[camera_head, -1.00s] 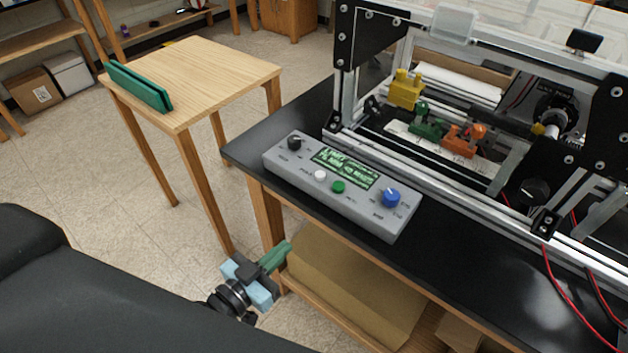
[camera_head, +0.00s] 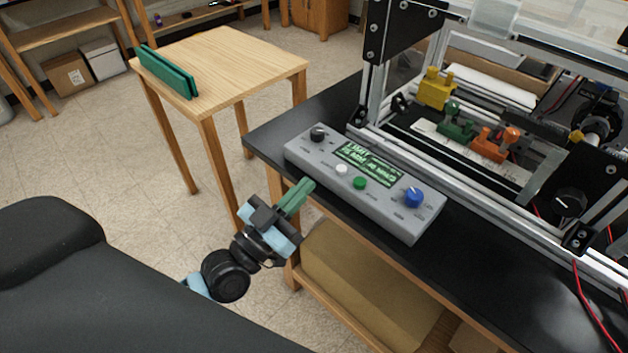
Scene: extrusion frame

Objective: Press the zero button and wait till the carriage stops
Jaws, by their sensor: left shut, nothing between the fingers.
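A grey control box (camera_head: 366,184) lies on the black bench top. It carries a black knob (camera_head: 318,134), a lit green display (camera_head: 367,164), a white button (camera_head: 342,169), a green button (camera_head: 360,182) and a blue knob (camera_head: 414,197). The button labels are too small to read. My left gripper (camera_head: 305,189) is shut and empty, with its green fingertips just off the front edge of the bench, left of the white button and apart from the box. In the extrusion frame behind sit a yellow block (camera_head: 436,90), a green part (camera_head: 457,127) and an orange part (camera_head: 491,146). My right gripper is out of view.
A wooden table (camera_head: 235,65) with a green rack (camera_head: 167,71) stands at the left. A cardboard box (camera_head: 370,286) sits on the shelf under the black bench (camera_head: 474,254). Metal rails (camera_head: 456,170) run behind the control box. Red wires hang at the right.

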